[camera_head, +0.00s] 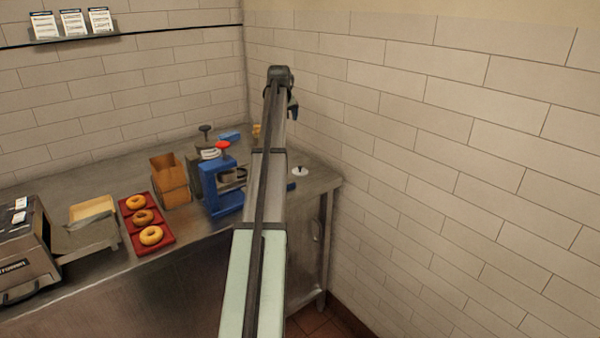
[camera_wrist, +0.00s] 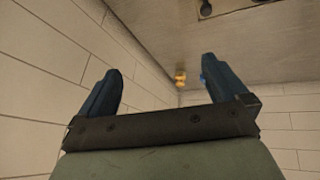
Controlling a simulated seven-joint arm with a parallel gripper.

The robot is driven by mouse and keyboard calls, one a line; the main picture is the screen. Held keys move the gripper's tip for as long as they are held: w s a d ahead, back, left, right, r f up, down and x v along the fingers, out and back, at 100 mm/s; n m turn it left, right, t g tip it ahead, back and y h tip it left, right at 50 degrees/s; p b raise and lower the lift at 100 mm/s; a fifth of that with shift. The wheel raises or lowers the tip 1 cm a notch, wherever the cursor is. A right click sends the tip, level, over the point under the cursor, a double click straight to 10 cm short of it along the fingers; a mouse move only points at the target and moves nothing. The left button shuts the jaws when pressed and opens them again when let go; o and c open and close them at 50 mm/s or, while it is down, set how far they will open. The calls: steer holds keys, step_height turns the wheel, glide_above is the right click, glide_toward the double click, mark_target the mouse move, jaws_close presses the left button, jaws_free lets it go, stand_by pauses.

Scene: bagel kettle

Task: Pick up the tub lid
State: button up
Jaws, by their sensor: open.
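A small round white disc with a dark knob (camera_head: 300,171), which looks like the tub lid, lies at the right end of the metal counter, just right of my arm. I cannot tell whether it sits on a tub. My gripper (camera_head: 292,108) is small in the head view, high above the counter near the wall corner. In the wrist view my gripper (camera_wrist: 160,66) has its two dark fingers wide apart with nothing between them. The white disc cannot be made out in the wrist view.
A blue device with a red knob (camera_head: 222,175) stands left of my arm, beside an open cardboard box (camera_head: 170,180). Three bagels sit on red trays (camera_head: 165,238). A metal appliance (camera_head: 25,245) is at far left. Tiled walls (camera_head: 430,130) bound the corner.

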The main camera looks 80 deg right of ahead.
steer(key=s+d+f+m+g+y, duration=0.1)
steer(key=s+d+f+m+y, duration=0.35)
steer(key=m, duration=0.65)
steer(key=m+y, duration=0.1)
steer(key=y, duration=0.1)
glide_above(300, 166)
steer(key=shift+h, duration=0.25)
steer(key=f, duration=1.1)
steer(key=shift+w+d, duration=0.25)
steer(key=shift+d, duration=0.1)
steer(key=shift+s+a+f, duration=0.1)
steer(key=shift+a+f, duration=0.05)
steer(key=shift+f, duration=1.15)
steer(key=shift+s+a+f, duration=0.1)
steer(key=shift+a+f, duration=0.05)
steer(key=shift+f, duration=1.1)
steer(key=c, duration=1.1)
